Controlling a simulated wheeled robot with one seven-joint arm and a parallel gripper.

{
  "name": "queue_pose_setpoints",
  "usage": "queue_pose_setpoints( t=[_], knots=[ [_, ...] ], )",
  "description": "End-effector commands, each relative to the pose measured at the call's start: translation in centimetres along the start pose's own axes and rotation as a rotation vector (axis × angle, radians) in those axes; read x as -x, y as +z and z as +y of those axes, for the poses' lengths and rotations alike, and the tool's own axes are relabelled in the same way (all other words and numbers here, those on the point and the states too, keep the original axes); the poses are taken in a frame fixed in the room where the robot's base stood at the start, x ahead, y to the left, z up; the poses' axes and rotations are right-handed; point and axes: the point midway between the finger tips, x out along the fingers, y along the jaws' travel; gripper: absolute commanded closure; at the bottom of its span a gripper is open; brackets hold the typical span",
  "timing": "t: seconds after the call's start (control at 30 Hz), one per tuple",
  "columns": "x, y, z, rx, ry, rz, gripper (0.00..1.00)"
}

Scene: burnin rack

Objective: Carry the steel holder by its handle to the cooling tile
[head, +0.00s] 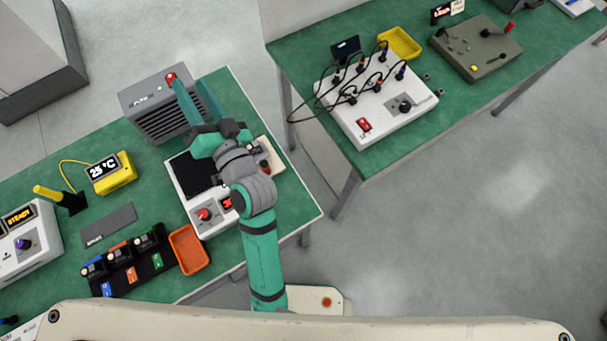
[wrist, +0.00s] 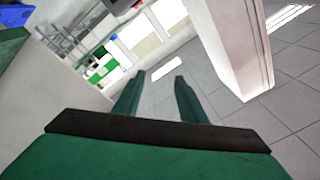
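My gripper (wrist: 158,85) shows in the wrist view with its two green fingers apart and nothing between them, facing the room. In the head view my arm reaches over the white hot plate unit (head: 183,187), its teal end extending toward the grey vented box; the fingertips are hard to make out there. I cannot clearly identify the steel holder. A small brownish item (head: 264,168) partly shows behind my arm, by a cream slab (head: 273,153) right of the black plate. I cannot tell whether that slab or the flat grey labelled plate (head: 108,225) is the cooling tile.
The grey vented box (head: 160,103) stands at the back of the green bench. An orange tray (head: 189,249), a black rack of modules (head: 128,265) and a yellow 25 °C display (head: 111,173) are left of my arm. Another bench with a cabled white unit (head: 376,104) is at right.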

Motion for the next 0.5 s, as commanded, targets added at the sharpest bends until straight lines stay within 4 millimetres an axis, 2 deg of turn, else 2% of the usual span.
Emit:
queue_pose_setpoints(
  t=[0.03, 0.2, 0.37, 0.5],
  knots=[
    [1.3, 0.7, 1.5, -0.008, 0.05, 0.02, 0.62],
    [6.5, 2.0, 6.4, 0.022, 0.219, 0.087, 0.62],
    [12.5, 3.6, 10.1, 0.088, 0.375, 0.114, 0.62],
    [18.4, 4.9, 12.4, 0.18, 0.499, 0.109, 0.62]
  ],
)
